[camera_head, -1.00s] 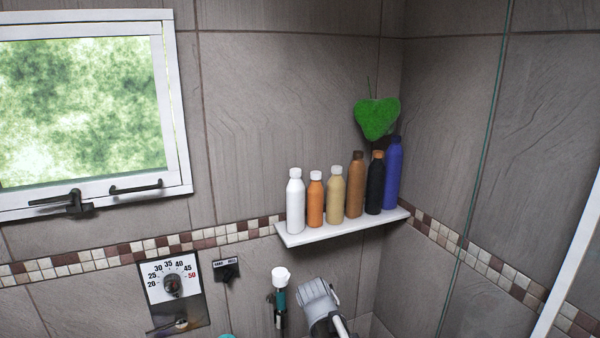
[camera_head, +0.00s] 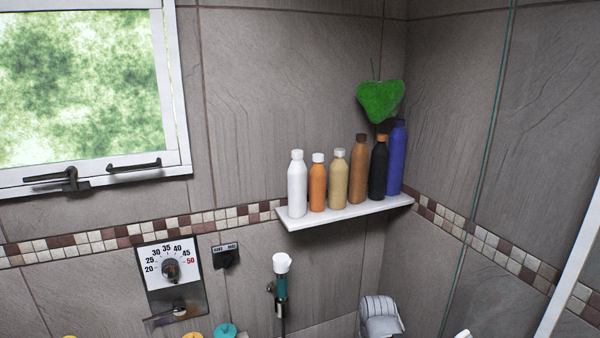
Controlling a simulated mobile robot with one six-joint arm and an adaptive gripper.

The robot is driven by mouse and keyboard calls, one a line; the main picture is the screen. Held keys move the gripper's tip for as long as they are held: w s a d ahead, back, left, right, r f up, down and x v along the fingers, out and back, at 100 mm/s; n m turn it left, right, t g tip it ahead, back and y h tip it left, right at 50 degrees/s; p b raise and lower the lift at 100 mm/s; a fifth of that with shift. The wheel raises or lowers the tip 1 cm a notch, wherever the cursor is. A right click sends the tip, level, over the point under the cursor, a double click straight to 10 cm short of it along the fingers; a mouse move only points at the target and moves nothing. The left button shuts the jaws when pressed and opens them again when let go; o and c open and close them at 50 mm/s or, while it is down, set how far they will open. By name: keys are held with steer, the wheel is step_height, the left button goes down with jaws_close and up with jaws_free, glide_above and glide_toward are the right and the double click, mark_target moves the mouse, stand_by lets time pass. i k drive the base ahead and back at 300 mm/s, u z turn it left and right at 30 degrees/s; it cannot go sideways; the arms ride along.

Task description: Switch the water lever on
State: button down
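A metal plate on the back wall (camera_head: 190,297) carries a white temperature dial (camera_head: 169,268) with a round knob, marked from 20 to 50. Below the dial is a small metal lever (camera_head: 179,309), which looks like the water lever. Its exact position is too small to read. To the right of the dial is a dark selector knob (camera_head: 225,258) with a small two-word label. My gripper is not in view.
A hand shower (camera_head: 281,277) with a white head and teal handle hangs on the wall. A white shelf (camera_head: 345,213) in the corner holds several bottles. A window (camera_head: 85,85) is at upper left.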

mark_target(179, 305)
steer(key=u, duration=1.3)
